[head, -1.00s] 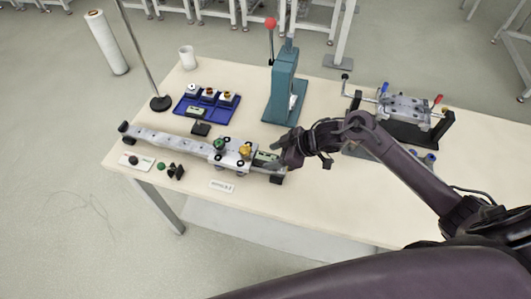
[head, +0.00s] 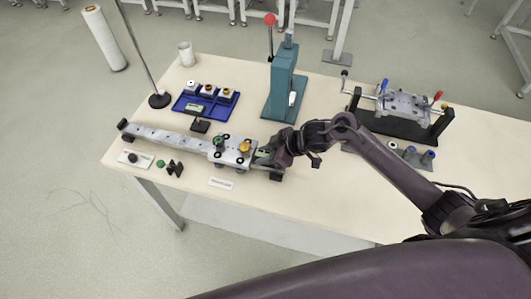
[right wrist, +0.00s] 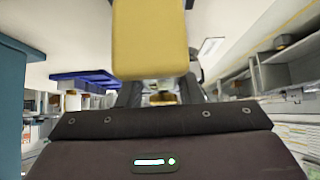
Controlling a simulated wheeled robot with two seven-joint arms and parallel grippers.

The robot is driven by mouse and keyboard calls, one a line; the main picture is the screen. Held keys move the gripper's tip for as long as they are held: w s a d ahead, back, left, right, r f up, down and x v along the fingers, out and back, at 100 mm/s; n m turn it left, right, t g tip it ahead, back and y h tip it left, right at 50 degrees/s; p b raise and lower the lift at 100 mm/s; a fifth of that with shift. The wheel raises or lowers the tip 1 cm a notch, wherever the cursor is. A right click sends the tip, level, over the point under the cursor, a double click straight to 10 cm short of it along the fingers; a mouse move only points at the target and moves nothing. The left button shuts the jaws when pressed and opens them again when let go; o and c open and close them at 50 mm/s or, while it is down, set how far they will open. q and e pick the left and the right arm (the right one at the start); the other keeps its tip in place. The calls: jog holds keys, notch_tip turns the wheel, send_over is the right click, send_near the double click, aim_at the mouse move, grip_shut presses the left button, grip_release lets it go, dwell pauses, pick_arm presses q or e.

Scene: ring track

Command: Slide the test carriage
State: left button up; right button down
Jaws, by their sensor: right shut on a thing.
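The test carriage (head: 230,151) is a grey plate with a green and a yellow knob. It sits on the right part of a long grey rail (head: 165,138) that lies along the table's near left side. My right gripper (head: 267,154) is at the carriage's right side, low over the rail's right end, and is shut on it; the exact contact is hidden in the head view. In the right wrist view a small brownish-gold thing (right wrist: 162,98) shows between the dark fingers, and a yellow block (right wrist: 150,40) stands close in front. My left gripper is not in view.
A blue tray (head: 178,107) with small parts and a small display (head: 201,126) stand behind the rail. A teal press (head: 284,85) stands behind my gripper. A clamp fixture (head: 407,105) is at the right. Small knobs and a label (head: 221,183) lie in front.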

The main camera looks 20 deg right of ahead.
aim_at(217, 139)
jog(key=w+a+b, duration=0.1)
jog(key=w+a, duration=0.2)
jog(key=a, duration=0.1)
jog(key=w+a+b, duration=0.2)
jog(key=w+a, duration=0.1)
jog(key=a, duration=0.2)
jog(key=w+a+b, duration=0.1)
jog(key=w+a, duration=0.2)
jog(key=a, duration=0.2)
jog(key=shift+w+a+r+b, duration=0.15)
jog(key=shift+w+b, duration=0.15)
jog(key=shift+b, duration=0.05)
jog(key=c, duration=1)
grip_release()
jog(key=shift+s+d+r, duration=0.2)
jog(key=shift+d, duration=0.25)
jog(key=v, duration=0.6)
jog(key=shift+s+d+r, duration=0.15)
jog(key=shift+s+r, duration=0.05)
jog(key=shift+r, duration=0.1)
